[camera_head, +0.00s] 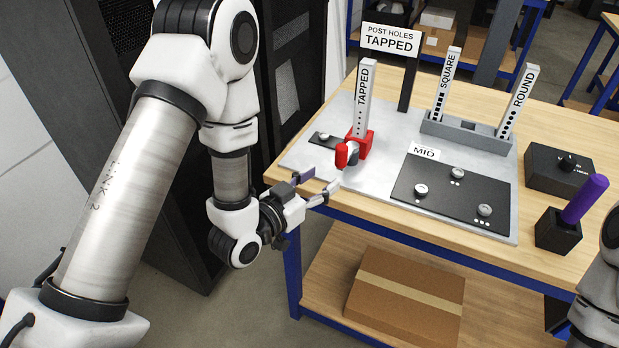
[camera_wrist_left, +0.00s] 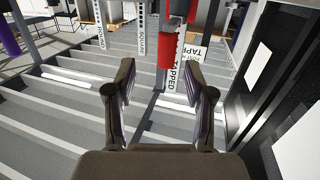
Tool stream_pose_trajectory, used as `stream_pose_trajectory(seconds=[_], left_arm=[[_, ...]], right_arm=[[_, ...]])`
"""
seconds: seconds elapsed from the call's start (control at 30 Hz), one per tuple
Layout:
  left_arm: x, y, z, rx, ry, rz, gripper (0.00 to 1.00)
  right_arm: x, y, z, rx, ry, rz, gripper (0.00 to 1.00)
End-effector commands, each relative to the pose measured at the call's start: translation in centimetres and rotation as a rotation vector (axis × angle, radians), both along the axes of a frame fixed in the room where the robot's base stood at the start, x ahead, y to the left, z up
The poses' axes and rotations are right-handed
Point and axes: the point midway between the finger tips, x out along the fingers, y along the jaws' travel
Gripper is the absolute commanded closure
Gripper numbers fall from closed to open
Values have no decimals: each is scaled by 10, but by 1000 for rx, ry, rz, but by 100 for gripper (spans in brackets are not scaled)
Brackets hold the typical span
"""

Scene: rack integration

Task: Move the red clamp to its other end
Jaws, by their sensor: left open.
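The red clamp (camera_head: 365,143) sits low on the upright white post marked TAPPED (camera_head: 364,97), with its red knob (camera_head: 341,156) toward the front left. My left gripper (camera_head: 323,181) is open and empty, in front of and a little left of the clamp, apart from it. In the left wrist view the red part of the clamp (camera_wrist_left: 170,50) shows beyond the gap between my open fingers (camera_wrist_left: 158,82), with the TAPPED label beside it. My right gripper is not in view.
The SQUARE (camera_head: 441,85) and ROUND (camera_head: 518,100) posts stand in a grey holder (camera_head: 465,133). A MID plate (camera_head: 450,198) with round knobs lies in front. A black box (camera_head: 558,170) and a purple-handled tool (camera_head: 586,199) are at right. A POST HOLES TAPPED sign (camera_head: 390,40) stands behind.

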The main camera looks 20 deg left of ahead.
Motion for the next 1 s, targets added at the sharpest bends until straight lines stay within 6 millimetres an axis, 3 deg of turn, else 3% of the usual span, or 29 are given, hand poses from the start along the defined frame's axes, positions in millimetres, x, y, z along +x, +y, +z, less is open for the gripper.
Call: stream_pose_trajectory(seconds=[0.03,0.23,0.6,0.9,0.93,1.0], left_arm=[[6,1,5,-1,-41,2,47],[18,0,29,0,-94,5,47],[79,-18,30,0,-90,6,47],[86,-21,27,-2,-88,7,47],[86,-21,27,-2,-88,7,50],[86,-21,27,-2,-88,7,75]], right_arm=[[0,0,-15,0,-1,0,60],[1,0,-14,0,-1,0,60],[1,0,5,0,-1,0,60],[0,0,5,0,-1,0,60],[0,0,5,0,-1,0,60],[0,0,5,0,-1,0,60]])
